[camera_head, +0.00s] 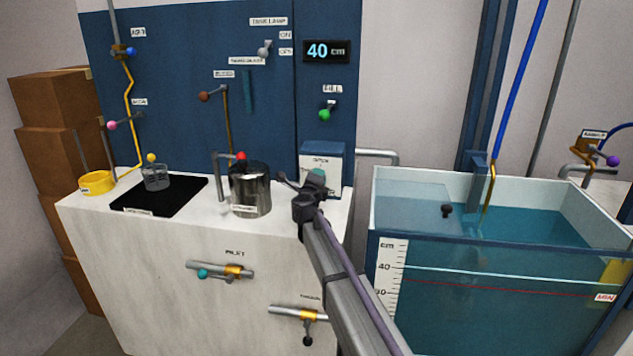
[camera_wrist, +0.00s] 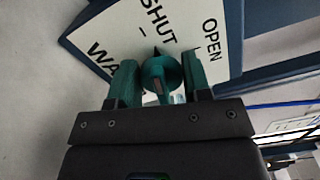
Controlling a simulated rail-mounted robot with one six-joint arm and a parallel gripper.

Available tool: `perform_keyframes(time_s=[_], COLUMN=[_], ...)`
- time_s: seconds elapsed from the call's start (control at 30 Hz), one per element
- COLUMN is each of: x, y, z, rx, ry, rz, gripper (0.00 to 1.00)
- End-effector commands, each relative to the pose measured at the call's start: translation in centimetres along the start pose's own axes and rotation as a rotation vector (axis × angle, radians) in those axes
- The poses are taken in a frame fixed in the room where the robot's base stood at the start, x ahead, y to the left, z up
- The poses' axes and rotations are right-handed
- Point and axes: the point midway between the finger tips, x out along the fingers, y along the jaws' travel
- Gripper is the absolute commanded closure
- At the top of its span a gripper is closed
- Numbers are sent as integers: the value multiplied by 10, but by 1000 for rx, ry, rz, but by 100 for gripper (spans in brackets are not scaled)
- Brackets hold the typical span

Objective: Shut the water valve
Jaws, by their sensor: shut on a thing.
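The water valve is a round teal knob (camera_wrist: 160,74) on a white plate (camera_wrist: 178,25) lettered SHUT, OPEN and a partly hidden word starting "WA". Its small dark pointer is aimed toward the SHUT side of the dial. My gripper (camera_wrist: 161,82) is shut on the knob, with a teal finger on each side. In the head view the knob (camera_head: 317,172) shows on the front of a box at the panel's foot, with my gripper (camera_head: 312,186) against it. My gripper hides the lower part of that plate.
A water tank (camera_head: 480,240) stands right of the bench, with a level scale; a display (camera_head: 327,51) reads 40 cm. A metal pot (camera_head: 251,190) stands close left of my gripper, beside a black mat (camera_head: 190,194). Other valves and levers are on the panel and bench front.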

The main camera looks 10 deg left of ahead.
Motion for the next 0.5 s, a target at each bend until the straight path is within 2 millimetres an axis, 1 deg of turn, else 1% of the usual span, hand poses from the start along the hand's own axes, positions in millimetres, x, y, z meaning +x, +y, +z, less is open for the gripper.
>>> perform_keyframes(time_s=[0.2,0.5], x=[-1,-1], y=[2,2], z=[0,0], rx=[-149,-261], ry=[0,0], rz=[0,0], gripper=[79,79])
